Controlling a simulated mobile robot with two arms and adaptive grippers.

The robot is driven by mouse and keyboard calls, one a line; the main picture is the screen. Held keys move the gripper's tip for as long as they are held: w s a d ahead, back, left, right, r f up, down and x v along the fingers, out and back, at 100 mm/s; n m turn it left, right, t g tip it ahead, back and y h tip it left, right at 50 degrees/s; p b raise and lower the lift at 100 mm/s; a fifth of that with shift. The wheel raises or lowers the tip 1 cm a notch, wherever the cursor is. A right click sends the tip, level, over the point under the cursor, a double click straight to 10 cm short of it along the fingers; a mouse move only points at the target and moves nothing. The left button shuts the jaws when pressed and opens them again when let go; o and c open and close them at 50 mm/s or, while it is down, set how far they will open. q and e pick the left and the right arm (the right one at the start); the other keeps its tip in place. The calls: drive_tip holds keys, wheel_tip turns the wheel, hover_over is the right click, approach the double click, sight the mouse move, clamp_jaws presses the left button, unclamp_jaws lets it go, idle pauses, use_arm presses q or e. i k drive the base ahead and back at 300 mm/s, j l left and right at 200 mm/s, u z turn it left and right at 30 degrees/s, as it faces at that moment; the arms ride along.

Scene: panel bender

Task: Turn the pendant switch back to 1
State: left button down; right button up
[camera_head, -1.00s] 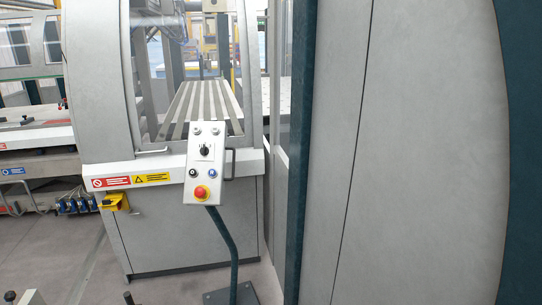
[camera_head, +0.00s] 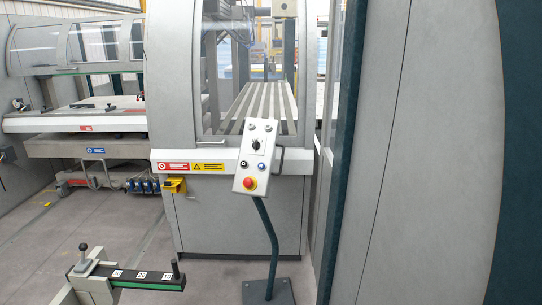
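The pendant (camera_head: 247,168) is a white tilted control box on a dark bent post (camera_head: 269,240) with a floor plate. Its black rotary switch (camera_head: 256,145) sits in the upper half; its exact setting is too small to read. Below it are a black button, a blue button and a red emergency stop (camera_head: 249,183) on yellow. A handle (camera_head: 281,158) is on the pendant's right side. Neither of my grippers shows in the head view.
The grey machine housing (camera_head: 240,225) stands right behind the pendant. A large grey cabinet (camera_head: 425,150) fills the right side. A low bar with a knob lever (camera_head: 135,277) stands at the front left. The floor (camera_head: 120,235) between them is open.

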sight(256, 145)
drive_tip(key=i+j+z, duration=0.1)
drive_tip(key=z, duration=0.3)
drive_tip(key=j+z, duration=0.15)
drive_tip(key=z, duration=0.25)
drive_tip(key=i+j+z, duration=0.1)
drive_tip(key=z, duration=0.35)
drive_tip(key=j+z, duration=0.25)
drive_tip(key=z, duration=0.15)
drive_tip(key=i+j+z, duration=0.1)
drive_tip(key=j+z, duration=0.9)
drive_tip(key=z, duration=0.15)
drive_tip(key=j+z, duration=0.35)
drive_tip(key=i+j+u, duration=0.2)
drive_tip(key=j, duration=0.45)
drive_tip(key=k, duration=0.1)
